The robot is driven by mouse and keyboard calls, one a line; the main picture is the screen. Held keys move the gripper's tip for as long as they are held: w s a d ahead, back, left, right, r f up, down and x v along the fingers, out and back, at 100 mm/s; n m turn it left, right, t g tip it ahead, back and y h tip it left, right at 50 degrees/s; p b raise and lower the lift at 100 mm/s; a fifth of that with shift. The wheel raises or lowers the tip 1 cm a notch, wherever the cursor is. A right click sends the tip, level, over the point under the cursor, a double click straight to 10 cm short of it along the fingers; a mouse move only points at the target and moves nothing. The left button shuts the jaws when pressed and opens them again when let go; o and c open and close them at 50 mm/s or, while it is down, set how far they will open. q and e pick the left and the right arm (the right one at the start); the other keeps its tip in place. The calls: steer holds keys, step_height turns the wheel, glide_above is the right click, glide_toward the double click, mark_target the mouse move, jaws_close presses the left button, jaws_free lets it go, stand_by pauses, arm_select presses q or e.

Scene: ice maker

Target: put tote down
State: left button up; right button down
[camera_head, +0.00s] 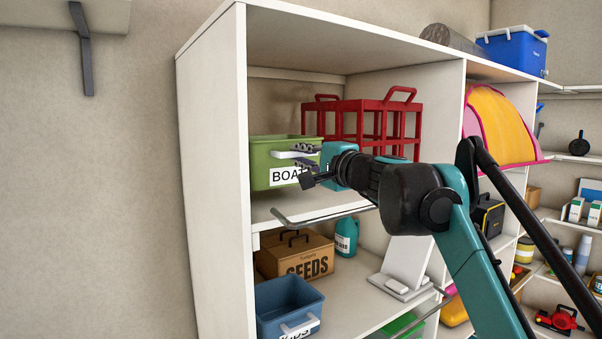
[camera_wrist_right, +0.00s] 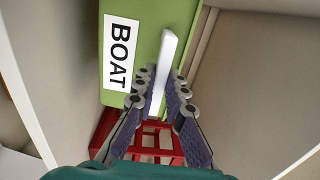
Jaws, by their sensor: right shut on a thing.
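The green tote (camera_head: 270,151) has a white label reading "BOAT" and a white handle (camera_head: 290,155) on its front. It is upright inside the left bay of the white shelf unit, just over or on the upper shelf board (camera_head: 285,212); I cannot tell whether its base touches. My right gripper (camera_head: 306,161) is shut on the handle. In the right wrist view the tote (camera_wrist_right: 146,32) shows with its handle between the fingers (camera_wrist_right: 160,88). My left gripper is not in view.
A red crate (camera_head: 367,119) stands right of and behind the tote. Below are a SEEDS box (camera_head: 295,258) and a blue tote (camera_head: 287,304). A metal rail (camera_head: 325,215) runs along the shelf's front. The white side panel (camera_head: 222,160) is close left.

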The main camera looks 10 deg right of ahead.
mark_target(288, 169)
step_height(288, 169, down, 3)
steer(key=shift+s+r, duration=0.15)
steer(key=shift+r, duration=0.05)
steer(key=shift+f, duration=0.8)
steer(key=c, duration=1.6)
jaws_free()
